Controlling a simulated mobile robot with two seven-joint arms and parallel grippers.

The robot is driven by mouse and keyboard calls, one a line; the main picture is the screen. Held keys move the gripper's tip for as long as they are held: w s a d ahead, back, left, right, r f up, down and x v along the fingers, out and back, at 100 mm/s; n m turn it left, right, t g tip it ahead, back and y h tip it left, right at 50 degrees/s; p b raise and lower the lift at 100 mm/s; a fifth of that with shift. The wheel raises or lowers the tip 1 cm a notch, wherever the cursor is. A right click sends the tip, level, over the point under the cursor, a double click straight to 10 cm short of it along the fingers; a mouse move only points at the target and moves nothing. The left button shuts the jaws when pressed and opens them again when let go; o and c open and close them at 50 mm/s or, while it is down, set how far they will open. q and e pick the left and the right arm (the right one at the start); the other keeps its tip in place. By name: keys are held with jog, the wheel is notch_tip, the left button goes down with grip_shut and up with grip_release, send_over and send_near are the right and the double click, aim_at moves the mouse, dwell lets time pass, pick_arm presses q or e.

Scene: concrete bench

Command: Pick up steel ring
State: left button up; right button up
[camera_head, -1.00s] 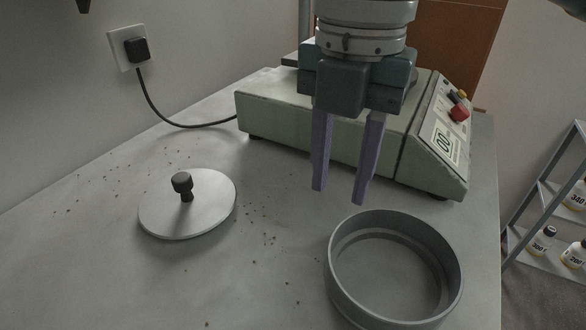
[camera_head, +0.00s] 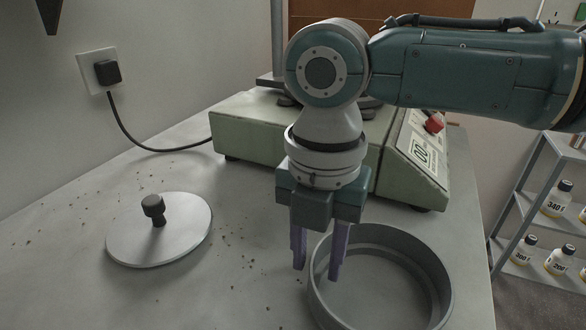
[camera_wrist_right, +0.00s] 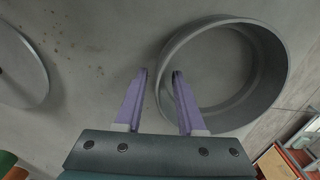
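The steel ring (camera_head: 437,276) is a wide, grey, round-walled piece standing on the bench at the lower right of the head view. It also shows in the right wrist view (camera_wrist_right: 270,85). My right gripper (camera_head: 317,272) is open, pointing down at the ring's left wall. In the right wrist view its two purple fingers (camera_wrist_right: 160,75) lie either side of the near-left part of the wall, one outside and one over it or just inside. I cannot tell whether they touch it. My left gripper is not clearly seen; only a dark tip shows at the top left.
A round metal lid (camera_head: 180,238) with a black knob lies left of the ring. A pale green machine (camera_head: 250,130) with a red button stands behind. Dark crumbs are scattered on the bench (camera_head: 60,270). A shelf with bottles (camera_head: 559,200) stands beyond the right edge.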

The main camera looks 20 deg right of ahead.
jog(key=shift+c, duration=0.3)
grip_shut()
dwell(1.0)
